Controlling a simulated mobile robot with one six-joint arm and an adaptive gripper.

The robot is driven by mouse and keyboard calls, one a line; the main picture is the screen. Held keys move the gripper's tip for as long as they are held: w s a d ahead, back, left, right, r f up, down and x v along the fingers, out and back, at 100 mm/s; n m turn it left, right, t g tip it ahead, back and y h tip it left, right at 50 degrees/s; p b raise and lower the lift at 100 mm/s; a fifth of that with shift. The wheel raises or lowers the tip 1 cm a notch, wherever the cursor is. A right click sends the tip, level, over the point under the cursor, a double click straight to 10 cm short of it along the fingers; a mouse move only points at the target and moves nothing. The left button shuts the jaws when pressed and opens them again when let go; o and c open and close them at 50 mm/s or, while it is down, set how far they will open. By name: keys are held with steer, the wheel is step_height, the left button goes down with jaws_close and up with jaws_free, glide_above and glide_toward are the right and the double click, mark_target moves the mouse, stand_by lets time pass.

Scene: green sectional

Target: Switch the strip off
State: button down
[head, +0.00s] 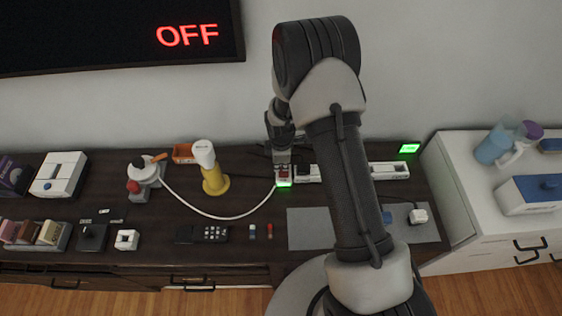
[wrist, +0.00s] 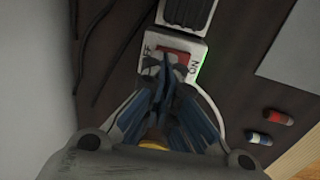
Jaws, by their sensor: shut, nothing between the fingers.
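The white power strip (head: 308,174) lies along the dark cabinet top near the wall, partly hidden behind my arm. Its left end carries a red rocker switch (head: 283,174) with a green glow at its front edge. In the wrist view the red rocker (wrist: 172,56) sits in the strip's white end (wrist: 199,50), between an OFF mark at left and an ON mark at right. My gripper (head: 283,160) is shut and empty. Its fingertips (wrist: 166,68) are right over the rocker and hide part of it; whether they touch it I cannot tell.
A white cord (head: 225,217) curves from the strip's left end. A yellow-based bottle (head: 214,177) stands left of my gripper. A remote (head: 203,233) and two small batteries (head: 260,231) lie in front. A grey mat (head: 305,228) lies at right. A wall screen (head: 110,35) reads OFF.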

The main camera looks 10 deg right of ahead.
stand_by(0.3)
steer(key=shift+w+f, duration=0.2)
steer(key=shift+f, duration=0.2)
steer(key=shift+s, duration=0.25)
steer(key=shift+s+a, duration=0.1)
steer(key=shift+s, duration=0.55)
